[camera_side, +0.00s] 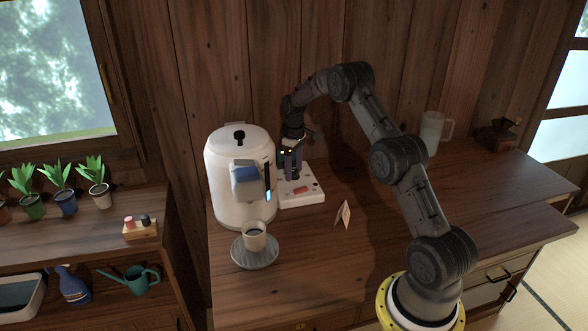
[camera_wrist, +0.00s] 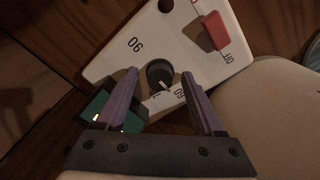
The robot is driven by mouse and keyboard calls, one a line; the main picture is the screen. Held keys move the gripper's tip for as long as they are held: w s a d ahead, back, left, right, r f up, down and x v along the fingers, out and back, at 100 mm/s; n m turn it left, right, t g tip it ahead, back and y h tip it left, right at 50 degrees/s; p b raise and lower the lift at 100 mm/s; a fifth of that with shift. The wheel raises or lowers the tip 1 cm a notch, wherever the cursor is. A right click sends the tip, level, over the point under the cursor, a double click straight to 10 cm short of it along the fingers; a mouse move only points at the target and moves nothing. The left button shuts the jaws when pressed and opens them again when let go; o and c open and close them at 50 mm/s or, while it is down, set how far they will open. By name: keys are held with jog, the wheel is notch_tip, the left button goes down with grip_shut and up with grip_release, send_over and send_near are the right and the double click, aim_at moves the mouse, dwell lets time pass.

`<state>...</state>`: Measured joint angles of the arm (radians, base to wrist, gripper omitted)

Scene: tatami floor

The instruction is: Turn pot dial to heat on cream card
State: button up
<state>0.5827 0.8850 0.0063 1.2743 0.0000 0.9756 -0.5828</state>
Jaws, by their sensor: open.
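The white pot (camera_side: 238,185) stands on the wooden counter. To its right is a low white control box (camera_side: 302,197) with a red switch (camera_wrist: 213,31). In the wrist view the box's black round dial (camera_wrist: 160,72) has a white pointer toward the lower right; "90" and "60" are printed around it, and another mark is partly hidden. My gripper (camera_wrist: 159,76) is open, its two purple fingers on either side of the dial; I cannot tell whether they touch it. The side view shows my gripper (camera_side: 291,174) pointing down over the box. The cream card (camera_side: 343,214) stands folded, its writing too small to read.
A cup (camera_side: 254,236) of dark liquid stands on a round grey tray (camera_side: 254,260) before the pot. A clear pitcher (camera_side: 432,131) and a coffee grinder (camera_side: 497,134) stand at the right back. Plants and a small box with knobs (camera_side: 141,228) sit on the left shelf.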

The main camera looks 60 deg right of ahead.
grip_shut()
dwell(0.3)
jog(key=shift+m, duration=0.3)
jog(key=m, duration=1.1)
dwell(0.3)
jog(key=shift+r, duration=0.1)
dwell(0.4)
grip_release()
